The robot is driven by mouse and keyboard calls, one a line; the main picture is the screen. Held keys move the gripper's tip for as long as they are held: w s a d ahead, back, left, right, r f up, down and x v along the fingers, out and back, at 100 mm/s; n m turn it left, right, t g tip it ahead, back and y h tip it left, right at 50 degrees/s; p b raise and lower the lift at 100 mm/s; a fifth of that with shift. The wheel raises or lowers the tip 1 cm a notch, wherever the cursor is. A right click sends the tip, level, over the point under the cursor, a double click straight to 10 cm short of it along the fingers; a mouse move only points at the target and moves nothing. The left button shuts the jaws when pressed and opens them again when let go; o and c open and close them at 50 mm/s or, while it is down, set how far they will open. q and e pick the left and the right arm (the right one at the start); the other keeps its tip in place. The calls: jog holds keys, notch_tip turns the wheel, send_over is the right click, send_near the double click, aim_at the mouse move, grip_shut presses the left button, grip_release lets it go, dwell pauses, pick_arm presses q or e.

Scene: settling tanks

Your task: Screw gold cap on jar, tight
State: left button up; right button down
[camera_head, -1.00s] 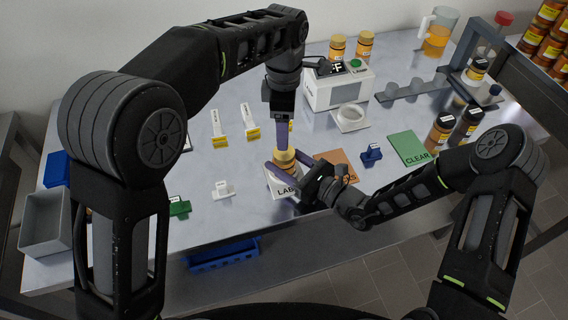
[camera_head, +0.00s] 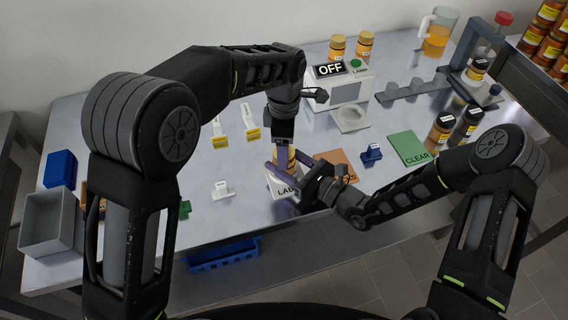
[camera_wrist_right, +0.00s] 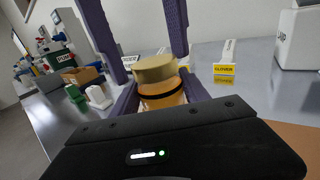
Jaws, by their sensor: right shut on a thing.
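The amber jar (camera_wrist_right: 165,97) stands upright in the right wrist view, with the gold cap (camera_wrist_right: 155,69) on its top. The cap looks slightly tilted; I cannot tell how far it is threaded. My right gripper (camera_wrist_right: 162,98) is shut on the jar body, one purple finger on each side. My left gripper (camera_head: 284,148) comes down from above; in the right wrist view its two fingers (camera_wrist_right: 146,62) straddle the cap, with a gap visible on the left. In the head view the fingers mostly hide the jar and cap. The jar is at the white LABEL mat (camera_head: 284,187).
A device reading OFF (camera_head: 340,86) stands behind, with a white ring dish (camera_head: 351,119) before it. A green CLEAR mat (camera_head: 408,148), an orange mat (camera_head: 338,166) and dark-capped jars (camera_head: 441,130) are to the right. A grey bin (camera_head: 47,222) is at the left edge.

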pick_arm(q)
jog(key=shift+f, duration=0.3)
jog(key=shift+c, duration=0.6)
